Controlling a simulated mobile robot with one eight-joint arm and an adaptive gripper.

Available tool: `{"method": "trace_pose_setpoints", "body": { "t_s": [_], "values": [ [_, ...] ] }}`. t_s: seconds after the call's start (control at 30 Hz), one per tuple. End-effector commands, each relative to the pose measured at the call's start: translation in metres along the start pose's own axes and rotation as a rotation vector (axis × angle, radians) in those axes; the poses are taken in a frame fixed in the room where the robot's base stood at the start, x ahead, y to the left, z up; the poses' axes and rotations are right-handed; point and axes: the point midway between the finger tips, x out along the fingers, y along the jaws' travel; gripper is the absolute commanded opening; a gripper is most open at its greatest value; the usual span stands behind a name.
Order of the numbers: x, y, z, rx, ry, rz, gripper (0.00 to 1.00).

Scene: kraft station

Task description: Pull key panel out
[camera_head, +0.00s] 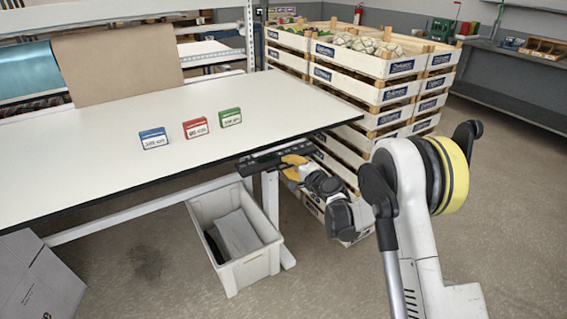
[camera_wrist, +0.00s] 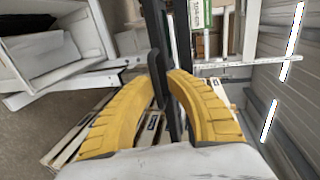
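The key panel (camera_head: 262,163) is a dark flat bar under the right edge of the white table. My gripper (camera_head: 293,167) is at the panel's right end, just below the table edge. In the wrist view my two yellow fingers (camera_wrist: 163,78) curve in, with their tips close together. A dark part of the panel (camera_wrist: 157,45) lies between and beyond the tips, and they appear closed on it. The exact contact is partly hidden by the fingers.
The white table (camera_head: 120,130) carries blue (camera_head: 153,138), red (camera_head: 195,128) and green (camera_head: 230,117) boxes. A grey bin (camera_head: 232,268) stands below, beside a table leg (camera_head: 270,200). Stacked wooden crates (camera_head: 380,95) stand close behind my gripper. The floor at right is free.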

Motion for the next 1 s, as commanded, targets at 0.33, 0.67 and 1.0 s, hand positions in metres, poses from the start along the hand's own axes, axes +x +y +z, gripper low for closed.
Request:
{"method": "trace_pose_setpoints", "body": {
  "t_s": [0.33, 0.67, 1.0],
  "values": [
    [-0.004, 0.0, 0.0, 0.0, 0.0, 0.001, 0.17],
    [-0.07, 0.0, -0.001, 0.001, 0.001, 0.001, 0.17],
    [-0.117, 0.0, -0.001, 0.001, 0.001, 0.0, 0.17]
  ]
}}
